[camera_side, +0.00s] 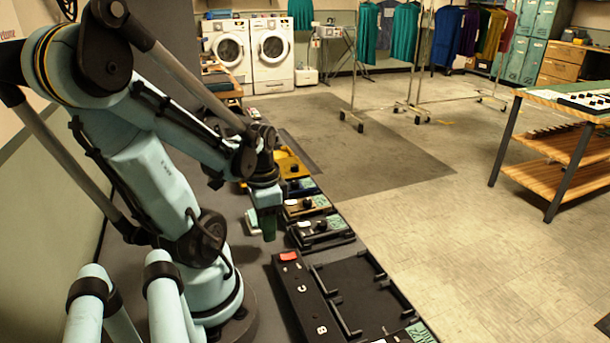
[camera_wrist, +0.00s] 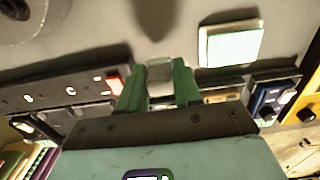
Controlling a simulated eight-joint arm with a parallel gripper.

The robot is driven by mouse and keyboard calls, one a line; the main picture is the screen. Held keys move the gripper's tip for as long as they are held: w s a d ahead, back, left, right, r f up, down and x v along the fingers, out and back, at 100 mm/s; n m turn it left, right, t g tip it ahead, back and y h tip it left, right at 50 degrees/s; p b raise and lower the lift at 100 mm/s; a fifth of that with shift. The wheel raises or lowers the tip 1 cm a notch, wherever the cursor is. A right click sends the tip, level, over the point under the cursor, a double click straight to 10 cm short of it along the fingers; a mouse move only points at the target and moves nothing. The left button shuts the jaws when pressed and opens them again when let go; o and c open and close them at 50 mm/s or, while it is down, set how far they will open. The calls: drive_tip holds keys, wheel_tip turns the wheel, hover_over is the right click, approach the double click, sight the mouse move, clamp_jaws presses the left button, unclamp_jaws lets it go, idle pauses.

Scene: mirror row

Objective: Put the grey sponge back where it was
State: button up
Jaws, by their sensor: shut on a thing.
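My gripper (camera_wrist: 160,84) shows in the wrist view with its two green fingers closed on the grey sponge (camera_wrist: 160,75), a small pale grey block. In the side view my gripper (camera_side: 269,228) points down over the dark strip, beyond the black lettered board. The sponge cannot be made out there. In the wrist view the sponge appears held above the grey floor, between the red block and the white-and-green pad; its exact height is hard to tell.
A black board (camera_side: 303,300) with letters and a red block (camera_side: 288,256) lies in front, beside a black frame (camera_side: 350,285). Several small trays run in a row behind, including a black one (camera_side: 322,236). A white-and-green pad (camera_wrist: 231,44) lies close by.

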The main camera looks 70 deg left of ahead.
drive_tip(key=shift+f, duration=1.55)
drive_tip(key=shift+f, duration=0.1)
drive_tip(key=o, duration=1)
drive_tip(key=shift+r, duration=6.1)
drive_tip(key=w+d+t, duration=0.7)
drive_tip(key=w+d, duration=0.7)
drive_tip(key=w, duration=0.1)
drive_tip(key=shift+d+r, duration=0.3)
